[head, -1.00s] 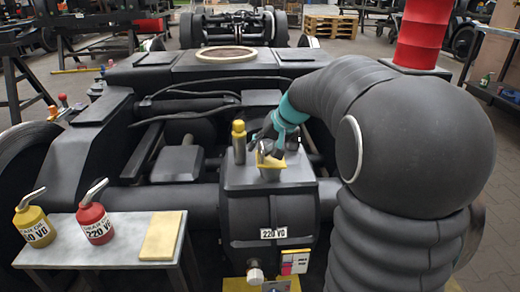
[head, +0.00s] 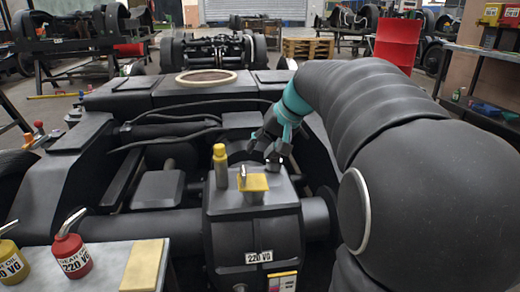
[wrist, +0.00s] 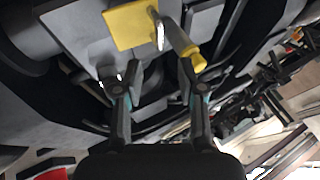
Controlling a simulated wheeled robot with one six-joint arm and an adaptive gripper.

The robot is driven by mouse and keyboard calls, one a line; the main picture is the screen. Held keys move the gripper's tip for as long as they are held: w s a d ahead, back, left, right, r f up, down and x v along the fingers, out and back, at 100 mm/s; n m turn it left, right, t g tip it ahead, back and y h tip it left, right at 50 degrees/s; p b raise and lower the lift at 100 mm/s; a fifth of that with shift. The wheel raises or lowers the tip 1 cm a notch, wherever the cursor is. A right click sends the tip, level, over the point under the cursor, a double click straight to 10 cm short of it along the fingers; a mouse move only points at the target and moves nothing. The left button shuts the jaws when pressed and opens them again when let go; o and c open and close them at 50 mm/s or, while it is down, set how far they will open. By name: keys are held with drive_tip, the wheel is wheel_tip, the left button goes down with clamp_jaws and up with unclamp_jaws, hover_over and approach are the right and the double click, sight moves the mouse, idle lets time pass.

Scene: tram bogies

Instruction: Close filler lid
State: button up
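The yellow square filler lid (head: 254,182) is on top of the grey gearbox (head: 252,232) labelled 220 VG. It looks about flat over a short dark neck, with a small metal lever upright at its left edge. I cannot tell whether it is fully seated. In the wrist view the lid (wrist: 130,25) is at the top, beyond my fingertips. My gripper (head: 264,150) is behind and slightly right of the lid, apart from it. The wrist view shows my gripper (wrist: 155,75) with its fingers spread and nothing between them.
A yellow-capped post (head: 220,162) stands just left of the lid. A red oil can (head: 72,255) and a yellow oil can (head: 11,262) stand on a side table with a yellow pad (head: 143,265). Hoses and frame beams lie behind the gearbox.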

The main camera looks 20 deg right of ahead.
drive_tip(key=shift+r, duration=0.1)
drive_tip(key=c, duration=0.4)
drive_tip(key=shift+w+d+p, duration=0.1)
drive_tip(key=shift+d+p, duration=0.15)
drive_tip(key=shift+p, duration=0.2)
clamp_jaws()
drive_tip(key=w+d+r+n+g+y+p, duration=0.25)
drive_tip(key=w+d+n+p, duration=0.3)
drive_tip(key=n, duration=0.45)
drive_tip(key=n+g+y, duration=0.1)
drive_tip(key=n+g, duration=0.1)
drive_tip(key=n, duration=0.7)
hover_over(248, 181)
wheel_tip(248, 181, down, 4)
wheel_tip(248, 181, down, 3)
drive_tip(key=shift+a+f+t, duration=0.1)
drive_tip(key=shift+f+t, duration=0.1)
drive_tip(key=shift+t, duration=0.05)
drive_tip(key=shift+f, duration=0.6)
